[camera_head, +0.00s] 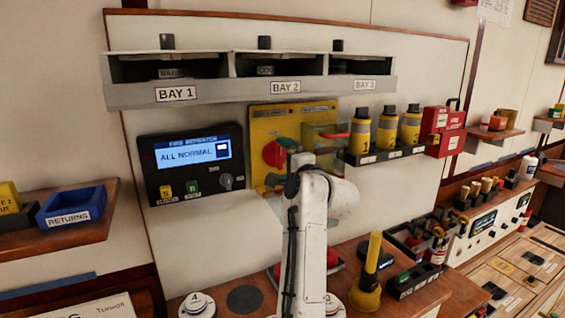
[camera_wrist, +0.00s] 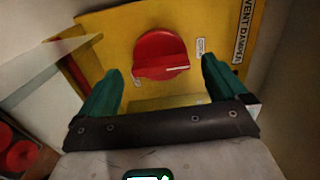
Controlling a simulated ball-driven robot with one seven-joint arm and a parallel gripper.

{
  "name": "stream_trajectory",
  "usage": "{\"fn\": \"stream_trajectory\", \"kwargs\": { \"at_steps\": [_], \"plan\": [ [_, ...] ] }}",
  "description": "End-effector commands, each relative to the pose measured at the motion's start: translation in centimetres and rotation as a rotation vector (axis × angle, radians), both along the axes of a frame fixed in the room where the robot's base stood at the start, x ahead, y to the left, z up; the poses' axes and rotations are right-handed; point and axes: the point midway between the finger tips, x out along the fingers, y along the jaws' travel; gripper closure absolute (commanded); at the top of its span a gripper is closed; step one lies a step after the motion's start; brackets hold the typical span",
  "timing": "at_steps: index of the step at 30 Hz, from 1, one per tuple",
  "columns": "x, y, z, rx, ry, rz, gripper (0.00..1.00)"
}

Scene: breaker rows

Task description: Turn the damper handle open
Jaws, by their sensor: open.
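The damper handle (camera_wrist: 160,52) is a round red knob with a raised grip bar and a white pointer line, on a yellow panel (camera_wrist: 215,22) labelled VENT DAMPER. In the head view the red handle (camera_head: 270,154) shows partly behind my gripper on the yellow panel (camera_head: 262,118). My gripper (camera_wrist: 160,66) has green fingers, open wide, one on each side of the handle in the wrist view. The fingers appear apart from the knob, with nothing between them gripped. My arm hides the lower part of the panel in the head view.
A clear cover with a red edge (camera_head: 330,135) juts out right of the handle. A fire indicator panel (camera_head: 190,163) reading ALL NORMAL is at left. Yellow canisters (camera_head: 387,128) stand at right, and the bay shelf (camera_head: 225,94) runs above.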

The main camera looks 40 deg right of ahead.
Motion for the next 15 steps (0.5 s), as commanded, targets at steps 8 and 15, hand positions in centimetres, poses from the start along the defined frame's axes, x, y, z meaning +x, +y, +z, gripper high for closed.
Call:
{"fn": "stream_trajectory", "kwargs": {
  "at_steps": [8,15],
  "plan": [
    [-4.0,1.2,-0.3,-0.001,-0.001,0.0,0.01],
    [-5.7,1.7,-0.1,-0.001,0.001,0.001,0.01]
  ]
}}
